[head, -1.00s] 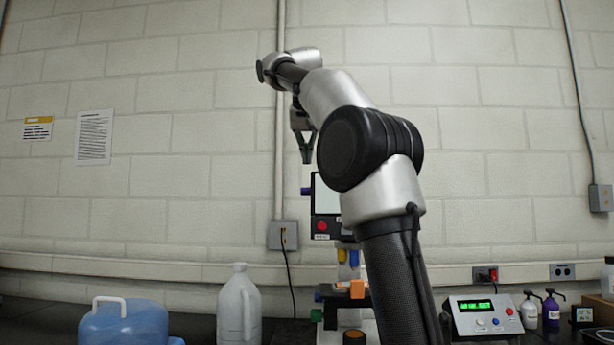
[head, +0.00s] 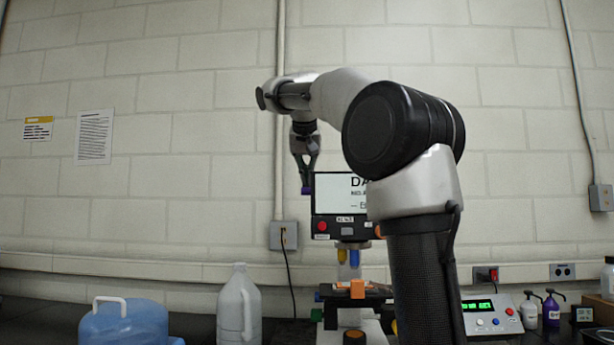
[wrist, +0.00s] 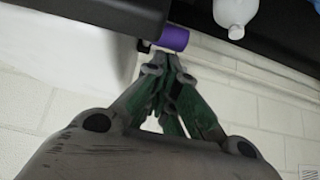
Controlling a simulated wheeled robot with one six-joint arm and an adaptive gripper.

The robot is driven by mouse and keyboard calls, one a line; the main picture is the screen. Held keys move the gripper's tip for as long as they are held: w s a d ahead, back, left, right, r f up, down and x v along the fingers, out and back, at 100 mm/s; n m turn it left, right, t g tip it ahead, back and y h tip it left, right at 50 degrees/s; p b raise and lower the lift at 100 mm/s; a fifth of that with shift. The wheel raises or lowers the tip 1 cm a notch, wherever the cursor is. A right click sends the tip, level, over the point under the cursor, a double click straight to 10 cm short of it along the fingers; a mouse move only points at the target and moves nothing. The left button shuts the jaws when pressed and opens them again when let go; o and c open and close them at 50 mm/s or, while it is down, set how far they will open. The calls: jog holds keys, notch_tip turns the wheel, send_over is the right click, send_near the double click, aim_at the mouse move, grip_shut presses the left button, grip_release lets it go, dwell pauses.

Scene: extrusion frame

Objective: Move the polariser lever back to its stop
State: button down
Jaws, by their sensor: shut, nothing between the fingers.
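A purple knob, seemingly the end of the polariser lever (wrist: 173,38), sticks out from the dark housing in the wrist view. In the head view the purple lever end (head: 306,191) shows at the left side of the microscope's screen head (head: 322,208). My gripper (head: 306,182) points down at it from above. In the wrist view my gripper (wrist: 162,58) is shut and empty, its tips right beside the knob; I cannot tell whether they touch it. The lever's root and its stop are not clearly visible.
Below the screen head are coloured objectives (head: 348,257) and an orange stage part (head: 357,289). A white jug (head: 239,305) and a blue container (head: 123,325) stand to the left. A control box (head: 491,316) and bottles stand to the right. Air left of the microscope is clear.

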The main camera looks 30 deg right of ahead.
jog(key=shift+s+a+f, duration=0.25)
jog(key=shift+s+f, duration=0.05)
jog(key=shift+s, duration=0.15)
jog(key=shift+w, duration=0.1)
jog(key=shift+r, duration=0.1)
